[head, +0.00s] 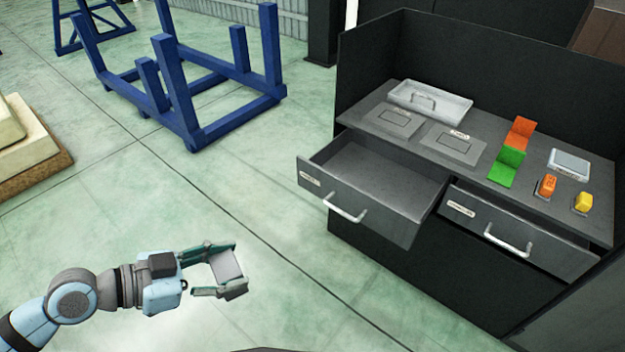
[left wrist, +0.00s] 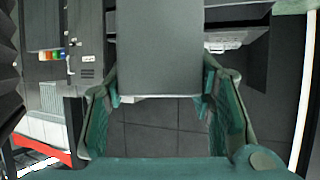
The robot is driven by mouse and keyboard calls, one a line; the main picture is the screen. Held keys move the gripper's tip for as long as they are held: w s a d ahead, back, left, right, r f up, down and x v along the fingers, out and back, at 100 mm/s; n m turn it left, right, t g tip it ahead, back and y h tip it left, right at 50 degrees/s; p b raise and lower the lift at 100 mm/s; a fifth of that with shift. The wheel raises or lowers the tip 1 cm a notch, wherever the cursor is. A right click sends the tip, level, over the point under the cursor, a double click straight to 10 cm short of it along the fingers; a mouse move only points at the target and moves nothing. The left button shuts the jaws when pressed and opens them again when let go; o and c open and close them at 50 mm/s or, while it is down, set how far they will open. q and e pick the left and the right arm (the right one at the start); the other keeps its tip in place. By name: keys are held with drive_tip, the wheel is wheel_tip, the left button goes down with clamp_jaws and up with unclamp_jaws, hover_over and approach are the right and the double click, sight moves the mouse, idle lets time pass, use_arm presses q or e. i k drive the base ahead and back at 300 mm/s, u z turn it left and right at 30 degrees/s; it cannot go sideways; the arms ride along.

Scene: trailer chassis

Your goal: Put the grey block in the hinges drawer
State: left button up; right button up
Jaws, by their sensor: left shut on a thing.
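My left gripper (head: 238,270) is shut on a grey block (head: 226,264), held in the air over the floor, left of and apart from the workbench. In the left wrist view the block (left wrist: 158,50) fills the upper middle between the two green fingers. The bench has two drawers at its front. The left drawer (head: 335,201) is pulled far out and its visible inside looks empty. The right drawer (head: 520,235) is pulled out less, with little of its inside showing. Both labels are too small to read, so I cannot tell which is the hinges drawer. My right gripper is not in view.
The bench top (head: 400,138) bears a silver tray (head: 430,103), a green bracket (head: 506,166), an orange bracket (head: 522,133) and smaller orange and yellow pieces. Dark panels wall its back and sides. A blue frame (head: 200,125) stands behind. Green floor (head: 265,225) between gripper and bench is clear.

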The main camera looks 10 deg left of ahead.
sight(368, 190)
drive_tip(key=u, duration=1.05)
drive_tip(key=i, duration=3.55)
drive_tip(key=z, duration=5.2)
